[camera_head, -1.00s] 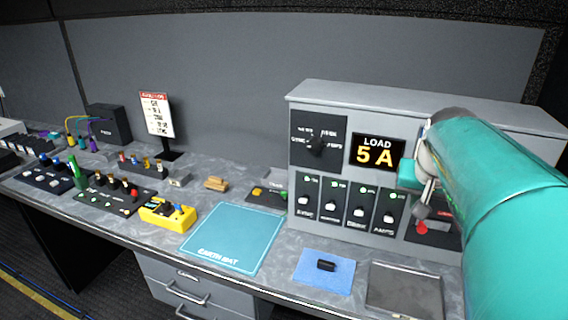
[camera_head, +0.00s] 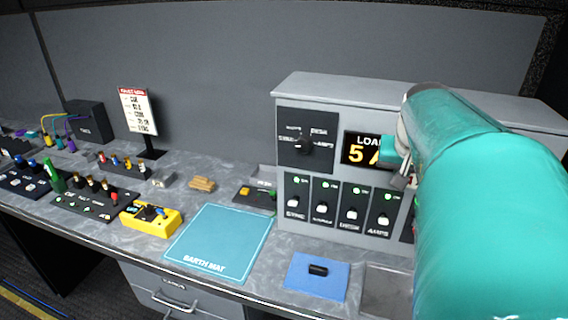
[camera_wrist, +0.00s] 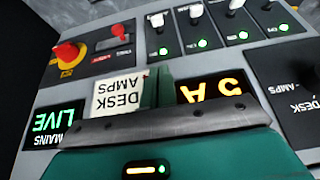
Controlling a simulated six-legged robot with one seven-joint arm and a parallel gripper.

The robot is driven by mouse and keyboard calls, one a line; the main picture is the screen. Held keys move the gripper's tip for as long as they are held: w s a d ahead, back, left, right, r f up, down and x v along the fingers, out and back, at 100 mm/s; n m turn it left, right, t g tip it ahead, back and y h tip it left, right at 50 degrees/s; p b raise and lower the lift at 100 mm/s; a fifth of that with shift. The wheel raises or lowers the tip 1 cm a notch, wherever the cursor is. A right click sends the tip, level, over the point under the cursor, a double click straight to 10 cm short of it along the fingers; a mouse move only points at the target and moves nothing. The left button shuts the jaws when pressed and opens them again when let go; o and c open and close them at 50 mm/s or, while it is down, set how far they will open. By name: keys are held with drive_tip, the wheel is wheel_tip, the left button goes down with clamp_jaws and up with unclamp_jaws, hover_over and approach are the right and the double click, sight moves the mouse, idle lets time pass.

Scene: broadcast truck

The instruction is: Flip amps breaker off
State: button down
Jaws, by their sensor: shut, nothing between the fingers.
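The amps breaker (camera_head: 383,219) is the rightmost of the row of breakers on the grey power panel, with a white lever and a lit green lamp above it. In the upside-down wrist view, the amps breaker (camera_wrist: 158,21) is the leftmost of the row, its lamp also green. My gripper (camera_head: 391,152) is teal, shut and empty, above the amps breaker in front of the load display. In the wrist view my gripper (camera_wrist: 158,90) shows beside a white "DESK AMPS" label (camera_wrist: 117,97). It appears apart from the breaker lever.
The load display (camera_head: 361,148) reads 5 A, partly covered by my gripper. A rotary knob (camera_head: 303,147) is at left. A red knob (camera_wrist: 67,52) and a red switch (camera_wrist: 119,30) are near the amps breaker.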

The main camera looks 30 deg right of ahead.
hover_over(384, 218)
wheel_tip(384, 218, down, 9)
drive_tip(key=shift+s+a+f, duration=0.15)
drive_tip(key=f, duration=0.2)
drive_tip(key=s+a+f, duration=0.1)
drive_tip(key=shift+f, duration=0.2)
drive_tip(key=shift+f, duration=0.15)
idle(0.4)
